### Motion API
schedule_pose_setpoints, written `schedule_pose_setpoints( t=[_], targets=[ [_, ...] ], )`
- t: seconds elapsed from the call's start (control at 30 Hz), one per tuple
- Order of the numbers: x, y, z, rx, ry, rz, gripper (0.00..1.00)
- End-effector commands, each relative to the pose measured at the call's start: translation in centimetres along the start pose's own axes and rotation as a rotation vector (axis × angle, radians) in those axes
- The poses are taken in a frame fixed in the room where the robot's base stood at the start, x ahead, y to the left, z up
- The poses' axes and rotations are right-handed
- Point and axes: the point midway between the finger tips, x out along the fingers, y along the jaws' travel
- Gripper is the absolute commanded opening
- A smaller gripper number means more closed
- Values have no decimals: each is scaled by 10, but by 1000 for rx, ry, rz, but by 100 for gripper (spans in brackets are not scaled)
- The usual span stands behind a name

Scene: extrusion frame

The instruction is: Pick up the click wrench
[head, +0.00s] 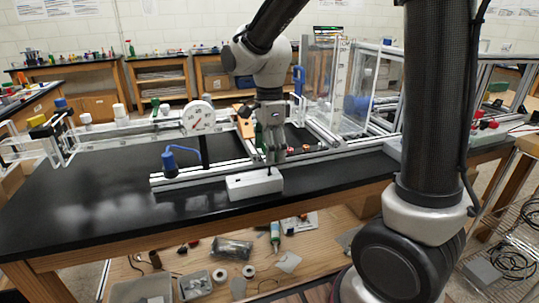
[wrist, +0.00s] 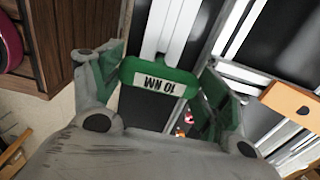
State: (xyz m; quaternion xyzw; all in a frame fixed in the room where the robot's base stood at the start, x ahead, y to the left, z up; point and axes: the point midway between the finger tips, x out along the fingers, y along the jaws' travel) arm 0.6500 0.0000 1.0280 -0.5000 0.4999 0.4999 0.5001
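The click wrench shows in the wrist view as a green end piece (wrist: 160,79) with a white label reading "10 NM", upside down. It lies across the space between the two fingers of my gripper (wrist: 160,88). The fingers are spread wide, one on each side of the green piece; I cannot tell whether they touch it. In the head view my gripper (head: 272,152) points down over the rails, above a white block (head: 255,183). A thin green shape (head: 259,133) shows just left of it; I cannot tell if it is the wrench.
A round dial gauge (head: 198,118) and a blue hooked part (head: 178,156) stand on the rails to the left. Clear panels (head: 355,85) rise at the right. An orange block (wrist: 291,100) is right of the fingers. The black table top (head: 80,195) is bare at front left.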

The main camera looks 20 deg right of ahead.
Motion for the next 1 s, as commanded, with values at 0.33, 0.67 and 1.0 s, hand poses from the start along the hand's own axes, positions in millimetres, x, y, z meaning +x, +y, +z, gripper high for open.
schedule_pose_setpoints(
  t=[0.33, 0.67, 1.0],
  targets=[
    [-3, 0, 0, 0, 0, -1, 52],
    [-65, -1, 0, 0, -2, -5, 52],
    [-100, 0, 0, 0, 0, 0, 52]
  ],
)
